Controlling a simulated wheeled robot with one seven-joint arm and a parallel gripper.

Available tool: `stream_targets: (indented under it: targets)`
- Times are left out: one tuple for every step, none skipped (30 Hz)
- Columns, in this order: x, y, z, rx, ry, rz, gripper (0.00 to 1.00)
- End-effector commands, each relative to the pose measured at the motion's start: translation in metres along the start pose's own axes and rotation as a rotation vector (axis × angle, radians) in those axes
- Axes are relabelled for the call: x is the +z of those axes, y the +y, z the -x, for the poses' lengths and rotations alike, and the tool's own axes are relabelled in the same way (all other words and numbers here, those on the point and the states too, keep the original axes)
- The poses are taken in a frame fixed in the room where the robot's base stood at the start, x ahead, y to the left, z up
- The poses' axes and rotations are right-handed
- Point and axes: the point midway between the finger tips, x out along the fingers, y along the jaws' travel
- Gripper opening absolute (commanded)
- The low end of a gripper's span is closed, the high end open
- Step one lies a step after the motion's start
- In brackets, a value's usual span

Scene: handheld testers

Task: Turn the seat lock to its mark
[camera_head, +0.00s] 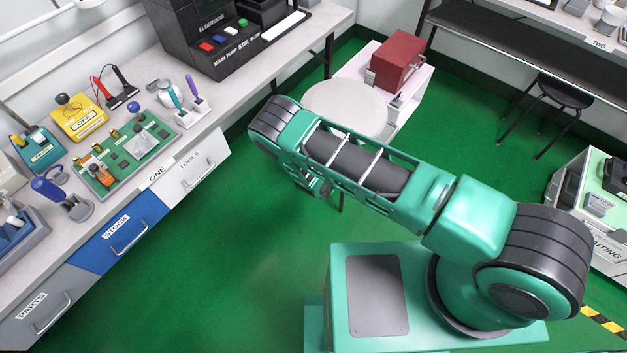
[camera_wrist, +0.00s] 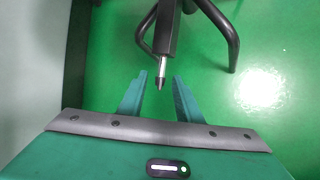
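A round pale seat (camera_head: 345,106) stands beside the bench in the head view, partly behind my arm. In the wrist view, a dark post (camera_wrist: 168,32) with a silver neck and black tip points down between my gripper's fingers. Dark curved legs (camera_wrist: 222,25) show around it. My gripper (camera_wrist: 160,76) is open, with a finger on either side of the tip and visible gaps. I cannot tell from these frames which part is the seat lock, and I see no mark. My arm hides the gripper and the seat's underside in the head view.
A long bench (camera_head: 225,98) with testers and drawers runs along the left. A red box (camera_head: 397,60) sits on a pale low unit (camera_head: 412,96) behind the seat. A dark stool (camera_head: 566,91) stands at the right. Green floor (camera_head: 240,250) is clear.

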Motion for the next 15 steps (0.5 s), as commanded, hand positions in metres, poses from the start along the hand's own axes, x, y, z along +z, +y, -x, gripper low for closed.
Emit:
stream_targets:
  targets:
    - [0.0002, -0.0009, -0.0037, -0.001, 0.000, 0.000, 0.31]
    - [0.0002, -0.0011, -0.0050, -0.001, 0.000, 0.000, 0.31]
    - [0.0001, -0.0009, -0.0064, -0.002, 0.000, 0.000, 0.31]
    - [0.0001, -0.0007, -0.0072, -0.001, 0.000, 0.000, 0.31]
    - [0.0000, -0.0005, -0.0077, -0.001, 0.000, 0.000, 0.31]
    - [0.0000, -0.0004, -0.0080, -0.001, 0.000, 0.000, 0.31]
    - [0.0000, -0.0003, -0.0081, -0.001, 0.000, 0.000, 0.31]
    - [-0.0001, -0.0003, -0.0081, -0.001, 0.000, 0.000, 0.31]
    - [-0.0001, -0.0004, -0.0080, -0.001, 0.000, 0.000, 0.31]
    - [-0.0001, -0.0003, -0.0080, -0.001, 0.000, 0.000, 0.31]
    - [-0.0001, -0.0004, -0.0079, -0.001, 0.000, 0.000, 0.31]
    - [-0.0001, -0.0004, -0.0079, -0.001, 0.000, 0.000, 0.31]
    - [-0.0001, -0.0004, -0.0079, -0.001, 0.000, 0.000, 0.24]
    - [-0.0001, -0.0004, -0.0078, -0.001, 0.000, 0.000, 0.17]
    - [-0.0001, -0.0004, -0.0078, -0.001, 0.000, 0.000, 0.08]
